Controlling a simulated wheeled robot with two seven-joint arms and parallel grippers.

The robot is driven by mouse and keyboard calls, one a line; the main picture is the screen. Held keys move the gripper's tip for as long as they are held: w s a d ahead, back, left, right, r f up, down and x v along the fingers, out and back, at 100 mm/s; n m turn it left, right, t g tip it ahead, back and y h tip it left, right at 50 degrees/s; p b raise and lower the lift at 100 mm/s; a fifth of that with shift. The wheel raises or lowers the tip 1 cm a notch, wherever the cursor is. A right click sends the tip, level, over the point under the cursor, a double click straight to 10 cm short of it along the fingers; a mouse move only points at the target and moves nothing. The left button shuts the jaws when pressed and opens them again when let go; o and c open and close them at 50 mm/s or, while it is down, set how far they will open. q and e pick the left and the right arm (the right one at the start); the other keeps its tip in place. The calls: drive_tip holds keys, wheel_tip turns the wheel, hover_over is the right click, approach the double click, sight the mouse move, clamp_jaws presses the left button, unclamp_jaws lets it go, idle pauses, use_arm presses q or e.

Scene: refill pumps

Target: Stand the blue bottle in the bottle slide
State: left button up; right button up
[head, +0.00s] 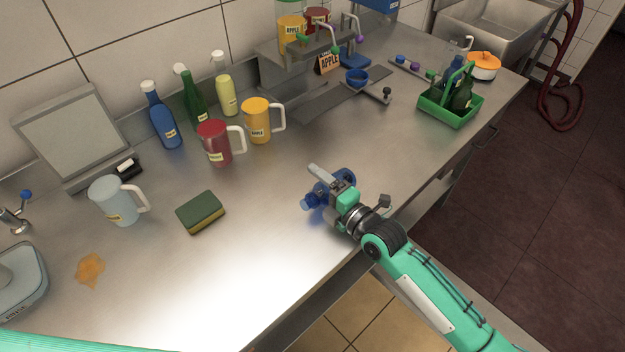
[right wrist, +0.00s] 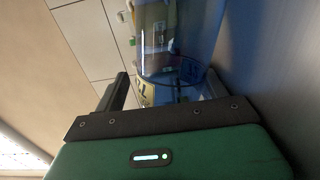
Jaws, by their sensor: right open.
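In the right wrist view the clear bluish bottle (right wrist: 180,35) with a yellow label lies beyond and between the open fingers. Another blue bottle (head: 164,124), opaque with a white cap, stands upright at the back left. A grey rack with a flat plate (head: 335,108) at the back may be the bottle slide; I cannot tell for sure. My left gripper is out of view.
Green (head: 190,97) and yellow (head: 226,98) bottles stand by the wall. Red (head: 214,144), yellow (head: 257,122) and pale (head: 113,203) jugs and a sponge (head: 201,212) stand left of my right gripper. A green caddy (head: 447,107) is at the right.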

drive_tip(key=p+v, duration=0.1)
drive_tip(key=v, duration=0.7)
drive_tip(key=f+p+v, duration=0.1)
drive_tip(key=v, duration=0.3)
drive_tip(key=shift+p, duration=0.3)
drive_tip(key=shift+s+d+r, duration=0.2)
drive_tip(key=shift+s+d, duration=0.15)
drive_tip(key=shift+r, duration=0.1)
